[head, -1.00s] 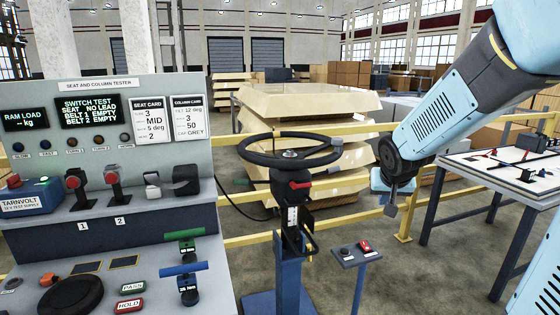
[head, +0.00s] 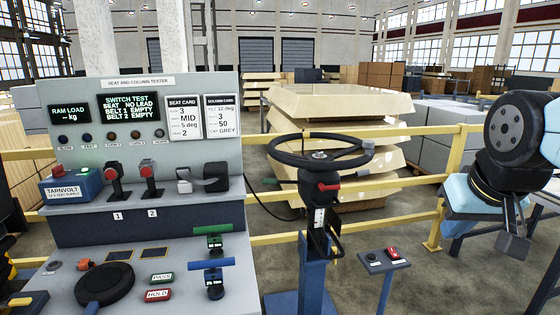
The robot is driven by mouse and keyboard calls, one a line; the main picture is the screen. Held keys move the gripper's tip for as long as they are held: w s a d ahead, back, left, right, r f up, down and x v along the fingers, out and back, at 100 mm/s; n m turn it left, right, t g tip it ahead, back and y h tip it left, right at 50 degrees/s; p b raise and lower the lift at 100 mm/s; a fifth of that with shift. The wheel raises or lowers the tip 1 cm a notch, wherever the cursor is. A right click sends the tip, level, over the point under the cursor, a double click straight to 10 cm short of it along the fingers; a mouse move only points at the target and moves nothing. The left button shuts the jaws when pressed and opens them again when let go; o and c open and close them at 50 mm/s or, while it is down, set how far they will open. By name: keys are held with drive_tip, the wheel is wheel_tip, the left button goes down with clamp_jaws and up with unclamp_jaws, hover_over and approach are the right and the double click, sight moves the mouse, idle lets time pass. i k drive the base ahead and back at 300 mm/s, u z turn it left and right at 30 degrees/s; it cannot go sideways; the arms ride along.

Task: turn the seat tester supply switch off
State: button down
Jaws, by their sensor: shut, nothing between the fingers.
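The seat and column tester (head: 140,92) is a grey console at the left. The blue and white supply box (head: 72,186), marked TARNVOLT, stands on its left shelf. A red knob (head: 57,169) and a smaller green part (head: 83,171) are on top of the box. They are too small to tell which is the switch or how it is set. My gripper (head: 511,243) is at the far right, pointing down, shut and empty. It is far from the supply box and touches nothing that I can see.
A steering wheel (head: 320,150) on a blue column stands between console and gripper. A small stand with a red switch (head: 393,253) is beside it. Red-knobbed levers (head: 115,180) are right of the supply box. A yellow rail (head: 430,220) runs behind.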

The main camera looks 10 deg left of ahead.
sight(57, 172)
drive_tip(key=z, duration=1.45)
drive_tip(key=i, duration=0.1)
drive_tip(key=u, duration=3.2)
drive_tip(key=k, duration=0.9)
drive_tip(key=u, duration=0.2)
drive_tip(key=i, duration=0.9)
drive_tip(key=z, duration=0.05)
